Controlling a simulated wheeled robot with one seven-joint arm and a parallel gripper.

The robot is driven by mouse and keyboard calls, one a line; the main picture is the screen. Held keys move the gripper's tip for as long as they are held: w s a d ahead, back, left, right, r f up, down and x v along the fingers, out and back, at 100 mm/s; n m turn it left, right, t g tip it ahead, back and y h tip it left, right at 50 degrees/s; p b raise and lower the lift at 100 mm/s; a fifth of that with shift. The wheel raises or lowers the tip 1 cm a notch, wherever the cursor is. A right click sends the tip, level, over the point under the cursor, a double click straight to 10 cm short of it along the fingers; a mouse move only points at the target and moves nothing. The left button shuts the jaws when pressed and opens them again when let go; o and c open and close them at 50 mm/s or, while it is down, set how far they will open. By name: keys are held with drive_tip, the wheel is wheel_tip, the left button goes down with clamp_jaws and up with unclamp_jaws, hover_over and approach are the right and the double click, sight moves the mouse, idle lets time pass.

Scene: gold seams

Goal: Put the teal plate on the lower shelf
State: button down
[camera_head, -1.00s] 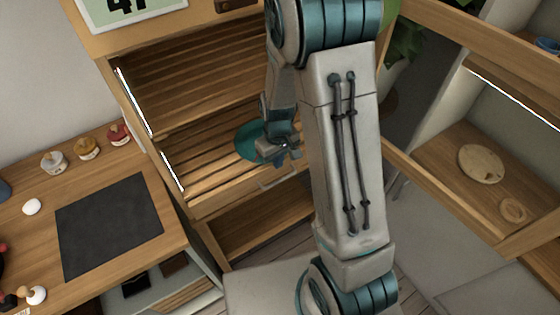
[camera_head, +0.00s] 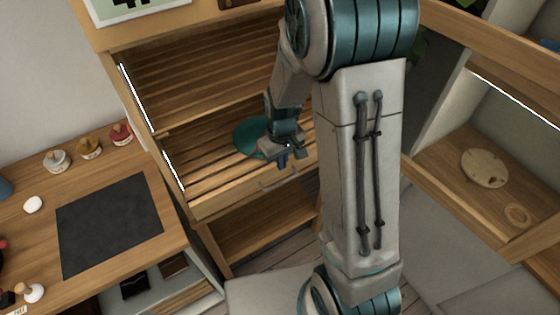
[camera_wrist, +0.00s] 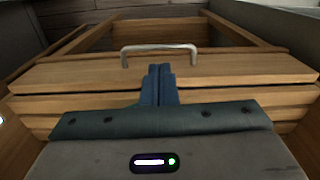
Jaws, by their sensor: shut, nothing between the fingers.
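The teal plate (camera_head: 250,137) lies on the slatted lower shelf (camera_head: 205,170) of the wooden rack in the head view. Its right part is hidden behind my gripper (camera_head: 289,158). My gripper is shut and empty, at the front right of the plate and close to the shelf's front edge. I cannot tell whether it touches the plate. In the wrist view, my shut fingers (camera_wrist: 159,84) point toward a wooden front with a metal handle (camera_wrist: 159,50); the plate does not show there.
The slatted upper shelf (camera_head: 200,80) is bare. A desk with a dark mat (camera_head: 108,222) and several small jars (camera_head: 89,148) stands at the left. A cabinet at the right holds a round wooden board (camera_head: 484,168). A handle (camera_head: 279,178) sits below the lower shelf.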

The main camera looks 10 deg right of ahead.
wheel_tip(320, 180, up, 8)
drive_tip(key=shift+d, duration=0.15)
drive_tip(key=shift+w, duration=0.1)
drive_tip(key=c, duration=1.6)
unclamp_jaws()
drive_tip(key=shift+o, duration=1.3)
drive_tip(key=s+d+r+m+t, duration=0.1)
drive_tip(key=s+r, duration=0.4)
drive_tip(key=shift+r+m, duration=0.25)
drive_tip(key=shift+m, duration=0.05)
drive_tip(key=s+d+r+m+t, duration=0.1)
drive_tip(key=s+r, duration=0.3)
drive_tip(key=s, duration=0.6)
drive_tip(key=shift+d+m+t, duration=0.15)
drive_tip(key=shift+m+t, duration=0.45)
drive_tip(key=shift+m, duration=0.2)
drive_tip(key=shift+w+d+r, duration=0.1)
